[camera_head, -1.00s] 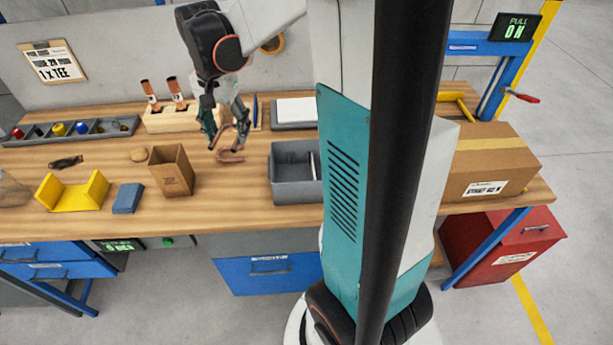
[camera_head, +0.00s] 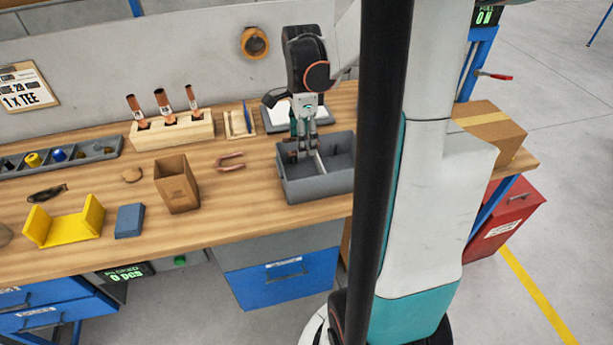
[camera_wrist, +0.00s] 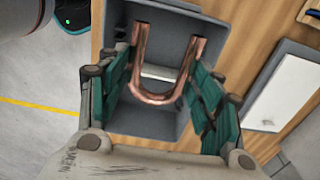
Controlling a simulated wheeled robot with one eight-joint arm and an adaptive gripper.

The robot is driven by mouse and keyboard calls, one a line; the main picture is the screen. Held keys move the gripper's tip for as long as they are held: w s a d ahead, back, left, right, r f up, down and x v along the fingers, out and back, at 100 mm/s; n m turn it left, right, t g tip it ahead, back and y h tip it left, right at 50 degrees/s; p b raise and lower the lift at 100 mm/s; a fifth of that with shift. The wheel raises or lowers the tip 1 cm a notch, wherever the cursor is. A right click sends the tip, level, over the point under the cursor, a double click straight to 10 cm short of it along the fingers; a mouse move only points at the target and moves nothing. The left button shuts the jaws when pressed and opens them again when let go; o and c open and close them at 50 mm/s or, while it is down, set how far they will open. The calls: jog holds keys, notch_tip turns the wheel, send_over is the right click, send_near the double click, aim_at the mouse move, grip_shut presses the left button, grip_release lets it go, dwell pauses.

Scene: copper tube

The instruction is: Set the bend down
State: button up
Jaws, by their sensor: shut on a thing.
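A U-shaped copper bend (camera_wrist: 157,97) is in my gripper, its two open ends pointing to the top of the wrist view. My gripper (camera_wrist: 164,88) is shut on it, with green finger pads on both sides. In the head view my gripper (camera_head: 304,150) points down at the left part of the grey divided bin (camera_head: 318,192). The held bend is mostly hidden there. In the wrist view the bin floor shows behind the bend; whether they touch I cannot tell. Another copper bend (camera_head: 231,162) lies on the bench left of the bin.
A wooden block (camera_head: 172,133) holding copper fittings stands at the back. A brown open box (camera_head: 177,185), a blue block (camera_head: 130,220) and a yellow cradle (camera_head: 64,228) lie further left. A cardboard box (camera_head: 490,130) is at the right. Bare bench lies before the loose bend.

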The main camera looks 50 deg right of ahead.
notch_tip(320, 180, down, 13)
jog(key=b, duration=0.3)
jog(key=shift+b, duration=0.35)
jog(key=shift+f, duration=0.15)
jog(key=o, duration=0.8)
notch_tip(320, 180, up, 12)
jog(key=p, duration=0.4)
jog(key=shift+r, duration=0.25)
